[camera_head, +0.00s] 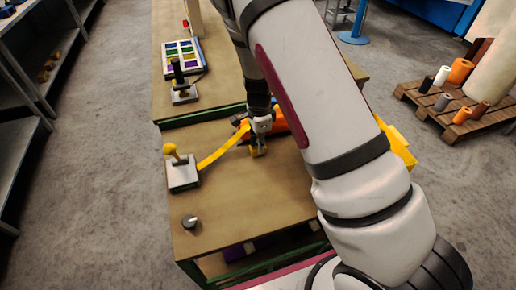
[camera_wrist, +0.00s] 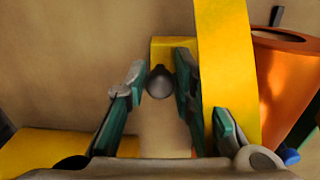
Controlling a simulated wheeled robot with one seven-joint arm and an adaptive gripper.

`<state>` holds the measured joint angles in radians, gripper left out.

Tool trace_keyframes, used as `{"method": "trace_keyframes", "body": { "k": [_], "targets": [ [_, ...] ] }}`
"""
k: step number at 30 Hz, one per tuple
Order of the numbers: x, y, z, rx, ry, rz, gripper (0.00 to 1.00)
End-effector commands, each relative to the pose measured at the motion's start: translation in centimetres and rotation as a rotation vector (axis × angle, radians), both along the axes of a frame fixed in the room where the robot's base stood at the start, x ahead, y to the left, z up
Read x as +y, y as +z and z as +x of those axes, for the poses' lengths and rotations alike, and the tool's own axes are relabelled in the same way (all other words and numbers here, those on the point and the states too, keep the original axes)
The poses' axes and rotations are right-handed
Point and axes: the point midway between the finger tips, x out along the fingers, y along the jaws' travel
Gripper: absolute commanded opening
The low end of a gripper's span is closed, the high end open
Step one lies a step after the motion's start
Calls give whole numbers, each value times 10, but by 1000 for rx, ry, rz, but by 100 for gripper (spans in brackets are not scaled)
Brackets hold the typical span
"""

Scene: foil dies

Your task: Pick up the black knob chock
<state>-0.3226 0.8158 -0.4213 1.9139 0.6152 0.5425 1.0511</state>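A yellow block (camera_wrist: 172,47) with a rounded black knob (camera_wrist: 160,83) shows in the middle of the wrist view, resembling the black knob chock. In the head view a small yellow piece (camera_head: 259,151) shows at the fingertips on the near table, partly hidden. My gripper (camera_wrist: 161,78) points down, with its green-sided fingers on either side of the knob. The fingertips are very close to the knob; whether they touch it I cannot tell. In the head view my gripper (camera_head: 258,140) is small, and my arm covers much of the table to its right.
A yellow strip (camera_wrist: 226,70) runs right beside the right finger, with an orange cylinder (camera_wrist: 285,85) beyond it. Another yellow surface (camera_wrist: 50,152) lies lower left.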

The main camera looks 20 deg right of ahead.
Motion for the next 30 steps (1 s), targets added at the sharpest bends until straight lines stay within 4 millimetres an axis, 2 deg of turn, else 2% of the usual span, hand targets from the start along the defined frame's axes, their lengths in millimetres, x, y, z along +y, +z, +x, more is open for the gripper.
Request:
{"method": "trace_keyframes", "body": {
  "k": [1,2,13,20,30],
  "targets": [
    [0,0,0,0,0,0,4],
    [0,0,0,0,0,0,0],
    [0,1,0,-1,0,0,0],
    [0,9,-3,-1,1,0,0],
    [1,66,-2,-4,2,1,0]
  ]
}}
